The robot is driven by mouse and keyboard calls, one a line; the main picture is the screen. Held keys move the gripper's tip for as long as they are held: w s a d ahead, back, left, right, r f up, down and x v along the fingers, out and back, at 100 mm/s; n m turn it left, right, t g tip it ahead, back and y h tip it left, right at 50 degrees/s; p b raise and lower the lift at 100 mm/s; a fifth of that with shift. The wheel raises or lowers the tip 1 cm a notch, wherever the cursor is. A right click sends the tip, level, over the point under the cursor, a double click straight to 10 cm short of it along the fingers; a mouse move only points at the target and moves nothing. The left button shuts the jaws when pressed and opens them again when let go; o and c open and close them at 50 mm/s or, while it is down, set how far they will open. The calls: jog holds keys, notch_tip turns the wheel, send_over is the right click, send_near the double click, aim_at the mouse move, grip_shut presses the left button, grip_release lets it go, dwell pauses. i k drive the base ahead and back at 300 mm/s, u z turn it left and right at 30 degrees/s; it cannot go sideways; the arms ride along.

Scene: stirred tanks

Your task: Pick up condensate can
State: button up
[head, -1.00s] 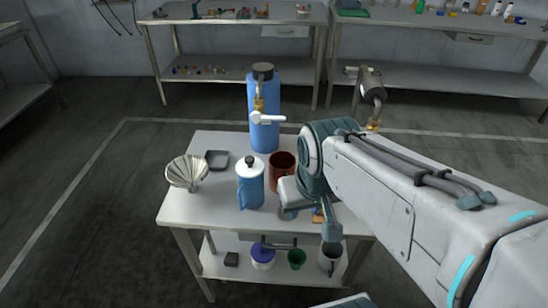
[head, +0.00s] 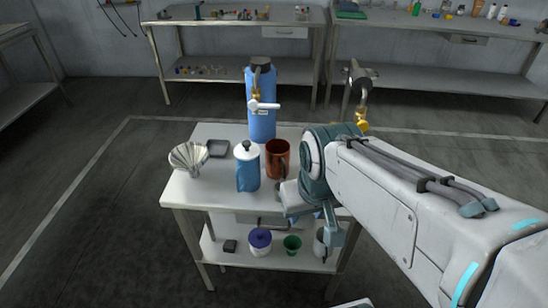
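Small vessels stand on a light metal table (head: 200,200). One is a blue can with a white lid and dark knob (head: 247,172). Just right of it is a copper-brown mug-like vessel (head: 278,158) with a handle. No label shows which is the condensate can. My gripper (head: 308,212) is over the table's right part, right of and nearer than the copper vessel. My own wrist partly hides its fingers, and I cannot see whether they are open or hold anything. Small grey and blue parts near the fingers are too unclear to name.
A tall blue tank (head: 262,118) with a tap stands behind the vessels. A fluted shell-shaped dish (head: 188,158) and dark tray (head: 218,148) are left. The lower shelf holds a purple-lidded pot (head: 260,239), green cup (head: 292,243) and grey vessel (head: 319,243). The table's front left is bare.

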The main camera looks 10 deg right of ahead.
aim_at(277, 151)
jog(key=k, duration=0.2)
jog(key=u, duration=1.65)
jog(key=i, duration=1.3)
jog(key=z, duration=2.3)
